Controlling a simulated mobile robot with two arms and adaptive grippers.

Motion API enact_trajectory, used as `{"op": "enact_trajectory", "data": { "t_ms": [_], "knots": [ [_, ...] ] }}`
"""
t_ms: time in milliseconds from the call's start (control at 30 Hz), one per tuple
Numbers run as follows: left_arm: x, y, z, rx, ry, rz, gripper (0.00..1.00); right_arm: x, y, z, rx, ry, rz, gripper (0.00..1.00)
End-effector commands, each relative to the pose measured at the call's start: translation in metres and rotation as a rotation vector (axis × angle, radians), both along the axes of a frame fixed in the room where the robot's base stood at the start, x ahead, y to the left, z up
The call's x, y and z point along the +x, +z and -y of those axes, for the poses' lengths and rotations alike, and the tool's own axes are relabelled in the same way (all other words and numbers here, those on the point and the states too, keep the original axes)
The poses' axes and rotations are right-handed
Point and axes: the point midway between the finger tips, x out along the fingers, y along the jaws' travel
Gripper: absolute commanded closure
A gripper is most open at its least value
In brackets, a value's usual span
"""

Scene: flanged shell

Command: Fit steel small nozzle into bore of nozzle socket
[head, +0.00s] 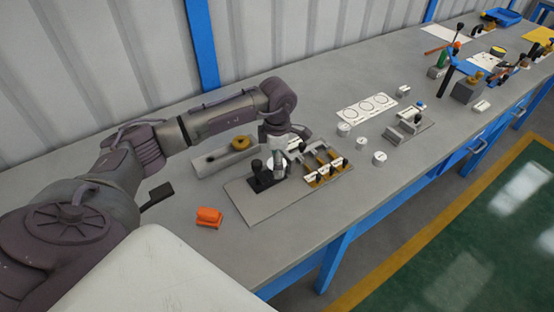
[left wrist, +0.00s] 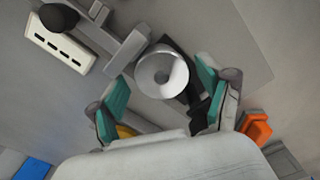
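A round steel piece (left wrist: 162,74) with a conical face and a small centre mark, which looks like the small nozzle, shows between my left fingers in the left wrist view. My left gripper (left wrist: 164,76) has its teal-padded fingers apart, with a gap on both sides of the piece. A black square base (left wrist: 180,47) shows behind the piece, probably the nozzle socket; its bore is hidden. In the head view my left gripper (head: 279,167) is low over the grey plate, beside the black fixture (head: 262,180). I cannot tell whether the piece sits in the bore. My right gripper is not in view.
An orange block (head: 208,216) lies left of the grey plate (head: 250,208). A rack with yellow parts (head: 324,165) is close on the right. Small white cylinders (head: 361,144) stand further right.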

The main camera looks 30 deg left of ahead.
Motion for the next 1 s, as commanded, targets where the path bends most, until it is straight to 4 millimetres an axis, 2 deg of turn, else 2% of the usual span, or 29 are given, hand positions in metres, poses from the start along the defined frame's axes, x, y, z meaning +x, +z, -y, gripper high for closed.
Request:
{"op": "enact_trajectory", "data": {
  "t_ms": [300,433,567,800,1000],
  "knots": [
    [-0.001,0.0,0.0,0.001,0.0,-0.002,0.15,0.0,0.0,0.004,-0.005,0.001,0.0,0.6],
    [0.0,0.009,0.0,0.001,0.0,0.001,0.15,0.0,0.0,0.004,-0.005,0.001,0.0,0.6],
    [0.001,0.032,-0.001,0.001,0.0,0.004,0.15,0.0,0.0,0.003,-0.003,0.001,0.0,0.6],
    [0.001,0.084,0.0,0.0,0.0,0.005,0.15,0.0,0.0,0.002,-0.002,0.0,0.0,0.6],
    [0.0,0.112,0.0,0.0,0.0,0.002,0.15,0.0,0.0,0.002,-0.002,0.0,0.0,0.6]
  ]
}}
